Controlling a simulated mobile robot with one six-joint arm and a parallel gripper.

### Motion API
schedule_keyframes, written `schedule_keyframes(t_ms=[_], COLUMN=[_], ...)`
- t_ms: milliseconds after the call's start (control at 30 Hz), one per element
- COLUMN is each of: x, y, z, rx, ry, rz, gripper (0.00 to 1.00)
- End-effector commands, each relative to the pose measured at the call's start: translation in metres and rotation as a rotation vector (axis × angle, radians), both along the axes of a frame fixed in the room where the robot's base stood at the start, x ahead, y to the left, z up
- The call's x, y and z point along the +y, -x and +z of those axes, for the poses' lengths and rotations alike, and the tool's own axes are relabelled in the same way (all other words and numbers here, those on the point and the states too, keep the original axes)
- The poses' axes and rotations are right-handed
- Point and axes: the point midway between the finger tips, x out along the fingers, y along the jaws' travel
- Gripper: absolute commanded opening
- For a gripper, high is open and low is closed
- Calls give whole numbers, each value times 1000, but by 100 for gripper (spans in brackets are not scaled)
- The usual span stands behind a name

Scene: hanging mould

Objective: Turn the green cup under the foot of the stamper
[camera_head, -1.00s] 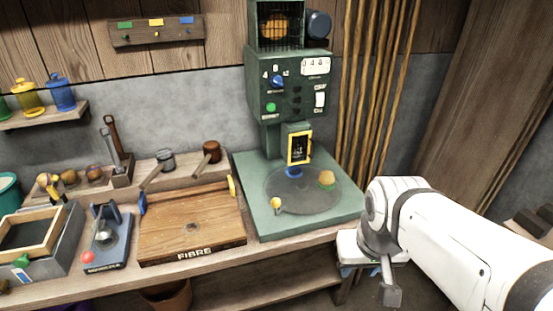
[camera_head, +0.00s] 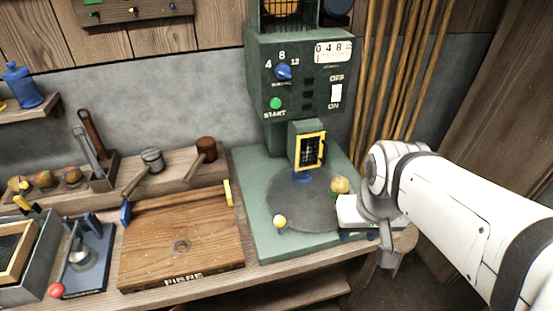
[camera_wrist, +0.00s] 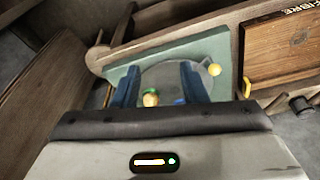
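The stamper (camera_head: 300,85) is a green machine with a yellow-framed window low on its front. Its grey round turntable (camera_head: 295,212) lies on the green base. A blue cup (camera_head: 303,176) sits at the back of the turntable, under the head; the foot itself is hard to make out. A yellow cup (camera_head: 279,221) is at the front left rim.
The FIBRE wooden board (camera_head: 170,240) lies left of the stamper. A press with a red knob (camera_head: 55,290) and a grey tray (camera_head: 45,245) stand further left. Tall wooden poles (camera_head: 400,80) rise behind on the right.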

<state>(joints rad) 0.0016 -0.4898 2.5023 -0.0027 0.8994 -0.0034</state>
Motion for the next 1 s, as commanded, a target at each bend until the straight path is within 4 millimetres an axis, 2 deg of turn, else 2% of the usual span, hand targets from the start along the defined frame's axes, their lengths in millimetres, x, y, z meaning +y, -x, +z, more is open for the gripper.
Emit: schedule_keyframes(t_ms=[167,367,567,800,1000], x=[9,40,77,108,113], y=[-1,-4,-18,-58,-107], z=[-12,-50,-82,-114,-148], rx=[76,345,653,978,1194], ry=[-56,-269,-542,-882,-1179], rz=[-43,-224,-473,-792,-1076], gripper=[53,53,53,53,53])
